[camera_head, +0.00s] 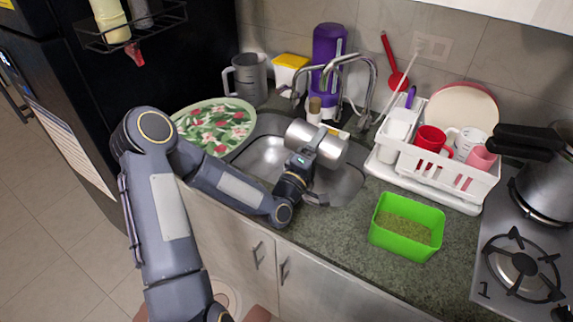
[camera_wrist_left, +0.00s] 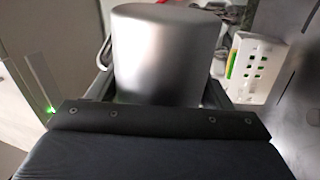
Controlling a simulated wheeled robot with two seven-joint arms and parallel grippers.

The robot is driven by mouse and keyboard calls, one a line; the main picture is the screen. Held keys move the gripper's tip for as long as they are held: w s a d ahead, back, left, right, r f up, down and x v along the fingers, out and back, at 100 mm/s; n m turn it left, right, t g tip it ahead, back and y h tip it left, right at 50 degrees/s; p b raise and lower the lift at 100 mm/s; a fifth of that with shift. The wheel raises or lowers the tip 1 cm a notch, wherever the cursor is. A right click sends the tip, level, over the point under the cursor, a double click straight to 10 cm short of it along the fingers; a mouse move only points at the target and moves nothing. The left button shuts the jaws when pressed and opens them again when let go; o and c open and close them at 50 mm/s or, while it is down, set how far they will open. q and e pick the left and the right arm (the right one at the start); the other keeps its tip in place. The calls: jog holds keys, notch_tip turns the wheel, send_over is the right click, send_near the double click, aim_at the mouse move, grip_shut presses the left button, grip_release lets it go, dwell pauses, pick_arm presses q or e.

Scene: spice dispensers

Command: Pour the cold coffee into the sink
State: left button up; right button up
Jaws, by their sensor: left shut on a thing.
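My left gripper (camera_head: 308,163) is shut on a silver metal cylindrical vessel (camera_head: 328,147) and holds it above the double sink (camera_head: 258,158). In the head view the vessel lies on its side, its long axis running nearly level across the picture. In the left wrist view the vessel (camera_wrist_left: 165,50) fills the space between the fingers, with its smooth wall toward the camera. Its opening is not clearly visible, and no coffee or stream of liquid shows. My right gripper is not in view.
The chrome faucet (camera_head: 370,85) rises behind the vessel. A white dish rack (camera_head: 445,172) with mugs stands right of the sink, and a green box (camera_head: 405,228) sits in front of it. A floral plate (camera_head: 212,126) and grey jug (camera_head: 249,78) are at left.

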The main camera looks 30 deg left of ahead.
pick_arm(q)
jog(key=shift+a+f+n+y+b, duration=0.1)
jog(key=shift+a+n+y+b, duration=0.2)
jog(key=shift+n, duration=0.4)
jog(key=shift+a+f+n+y+b, duration=0.1)
jog(key=shift+n+y+b, duration=0.3)
jog(key=shift+n, duration=0.3)
